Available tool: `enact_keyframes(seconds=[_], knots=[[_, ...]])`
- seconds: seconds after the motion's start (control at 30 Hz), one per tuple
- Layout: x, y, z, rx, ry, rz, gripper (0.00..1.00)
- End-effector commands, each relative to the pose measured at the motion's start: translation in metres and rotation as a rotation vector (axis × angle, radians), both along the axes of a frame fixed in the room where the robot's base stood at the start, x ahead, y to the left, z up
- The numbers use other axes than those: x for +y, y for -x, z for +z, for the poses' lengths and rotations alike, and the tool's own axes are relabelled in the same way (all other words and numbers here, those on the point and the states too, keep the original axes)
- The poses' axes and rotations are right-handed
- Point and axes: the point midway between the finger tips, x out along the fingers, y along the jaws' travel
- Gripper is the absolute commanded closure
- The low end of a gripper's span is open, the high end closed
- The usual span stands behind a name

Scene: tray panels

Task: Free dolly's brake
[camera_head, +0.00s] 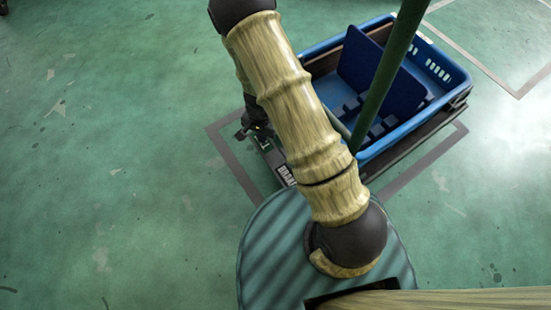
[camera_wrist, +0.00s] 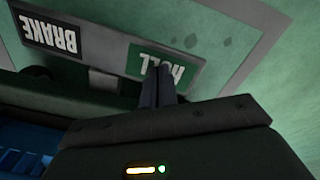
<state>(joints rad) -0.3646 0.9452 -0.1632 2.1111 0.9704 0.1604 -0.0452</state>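The dolly (camera_head: 456,101) stands on the floor and carries a blue crate (camera_head: 437,63). Its end panel bears a black BRAKE label (camera_wrist: 53,37) and a green ROLL label (camera_wrist: 157,66); both look upside down in the wrist view. The BRAKE label also shows in the head view (camera_head: 287,175). My gripper (camera_wrist: 161,80) has its two dark fingers close together, pointing at the panel and covering part of the ROLL label. I see nothing between them. A small grey block (camera_wrist: 103,82) shows at the panel's edge between the labels. Any brake lever or pedal is not clear.
The crate holds a dark blue divider (camera_head: 377,72). A dark green pole (camera_head: 392,62) crosses in front of it. A grey taped outline (camera_head: 232,158) surrounds the dolly on the green floor. The floor to the left is clear.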

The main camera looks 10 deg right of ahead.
Motion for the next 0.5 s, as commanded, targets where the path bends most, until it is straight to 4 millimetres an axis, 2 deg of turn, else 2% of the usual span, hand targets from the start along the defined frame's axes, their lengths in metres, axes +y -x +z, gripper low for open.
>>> enact_keyframes(seconds=[0.5], knots=[[-0.0005, 0.0009, -0.0074, 0.003, 0.000, -0.001, 1.00]])
